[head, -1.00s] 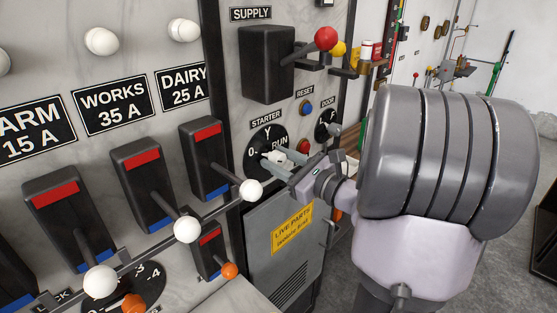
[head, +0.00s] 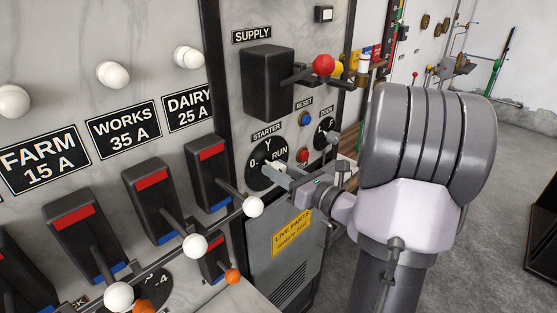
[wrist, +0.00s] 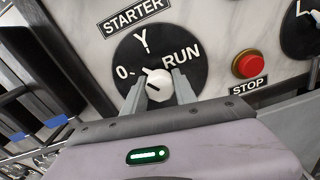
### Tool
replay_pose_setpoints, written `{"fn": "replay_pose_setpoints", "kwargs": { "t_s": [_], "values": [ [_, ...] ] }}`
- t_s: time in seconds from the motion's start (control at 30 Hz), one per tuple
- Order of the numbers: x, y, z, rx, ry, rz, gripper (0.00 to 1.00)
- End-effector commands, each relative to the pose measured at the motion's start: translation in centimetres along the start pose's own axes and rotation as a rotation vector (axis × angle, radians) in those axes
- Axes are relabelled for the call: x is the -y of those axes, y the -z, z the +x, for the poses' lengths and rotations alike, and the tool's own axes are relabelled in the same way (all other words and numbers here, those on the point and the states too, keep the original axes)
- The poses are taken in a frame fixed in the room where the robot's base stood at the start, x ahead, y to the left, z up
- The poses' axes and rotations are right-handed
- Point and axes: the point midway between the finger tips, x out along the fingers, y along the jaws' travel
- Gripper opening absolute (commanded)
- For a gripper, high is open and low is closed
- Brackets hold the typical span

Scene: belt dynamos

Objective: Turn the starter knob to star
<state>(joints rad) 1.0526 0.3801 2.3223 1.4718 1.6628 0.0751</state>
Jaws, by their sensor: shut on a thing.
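The white starter knob (wrist: 158,86) sits on a round black dial (wrist: 116,58) marked 0, Y and RUN, under a STARTER label. In the wrist view a small dark mark on the knob's upper left appears to point between 0 and Y. My gripper (wrist: 157,93) is shut on the knob, one finger on each side of it. In the head view my gripper (head: 281,177) reaches in from the right to the starter dial (head: 262,157). Its fingers hide most of the knob there.
The red STOP button (wrist: 246,64) is right of the dial. A blue RESET button (head: 305,119) and a DOOR dial (head: 325,133) are close by. The black supply switch (head: 268,82) is above. White-knobbed switch levers (head: 253,206) stick out at the left.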

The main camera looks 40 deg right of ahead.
Motion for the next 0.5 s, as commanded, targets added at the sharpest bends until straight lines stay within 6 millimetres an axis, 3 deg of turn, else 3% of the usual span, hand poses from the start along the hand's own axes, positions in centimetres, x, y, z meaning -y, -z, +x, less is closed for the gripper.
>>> {"fn": "replay_pose_setpoints", "kwargs": {
  "t_s": [0.5],
  "values": [
    [-0.1, -0.33, -0.01, -0.002, 0.0, 0.43, 0.0]
  ]
}}
